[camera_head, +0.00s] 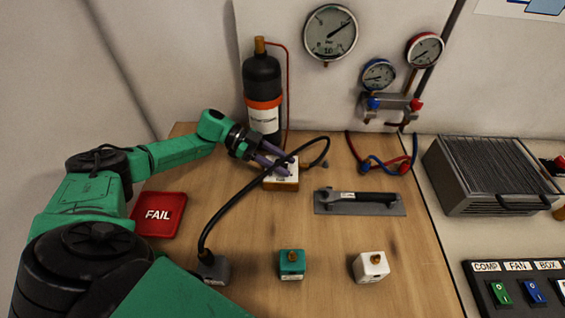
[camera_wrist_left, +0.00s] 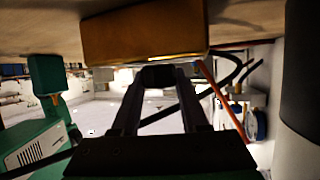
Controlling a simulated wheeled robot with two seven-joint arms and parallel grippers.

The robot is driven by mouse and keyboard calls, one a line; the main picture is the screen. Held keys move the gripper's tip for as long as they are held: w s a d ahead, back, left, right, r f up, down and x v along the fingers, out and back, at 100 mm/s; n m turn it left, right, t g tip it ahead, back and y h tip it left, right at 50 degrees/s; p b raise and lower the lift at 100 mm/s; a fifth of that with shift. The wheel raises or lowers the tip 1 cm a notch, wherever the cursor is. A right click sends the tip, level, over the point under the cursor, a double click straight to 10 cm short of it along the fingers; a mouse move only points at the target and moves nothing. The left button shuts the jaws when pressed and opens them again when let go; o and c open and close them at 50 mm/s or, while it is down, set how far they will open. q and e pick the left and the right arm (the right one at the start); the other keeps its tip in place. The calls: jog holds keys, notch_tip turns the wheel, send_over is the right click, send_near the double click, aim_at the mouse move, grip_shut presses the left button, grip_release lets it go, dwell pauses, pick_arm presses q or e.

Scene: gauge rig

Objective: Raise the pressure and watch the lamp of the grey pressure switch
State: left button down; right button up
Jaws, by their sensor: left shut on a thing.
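The grey pressure switch (camera_head: 212,269) stands at the front left of the wooden bench, partly behind my left arm. A black hose (camera_head: 247,193) rises from its top. I cannot make out a lit lamp on it. The hose arcs right past a block (camera_head: 284,184) with a white top and brown base. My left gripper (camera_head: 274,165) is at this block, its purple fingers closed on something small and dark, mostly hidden. The brown block also shows above the fingers in the left wrist view (camera_wrist_left: 140,35). The large gauge (camera_head: 330,33) hangs on the back wall, needle toward upper right.
A green switch (camera_head: 292,264) and a white switch (camera_head: 370,267) stand at the front. A wrench (camera_head: 355,197) lies on a grey mat. A red FAIL tray (camera_head: 159,214) is at left. A black bottle (camera_head: 263,95) stands behind. Bare bench lies between these.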

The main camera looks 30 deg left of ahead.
pick_arm(q)
jog(key=shift+c, duration=2.1)
grip_release()
jog(key=b+v, duration=0.4)
jog(key=v, duration=1)
jog(key=shift+a, duration=0.3)
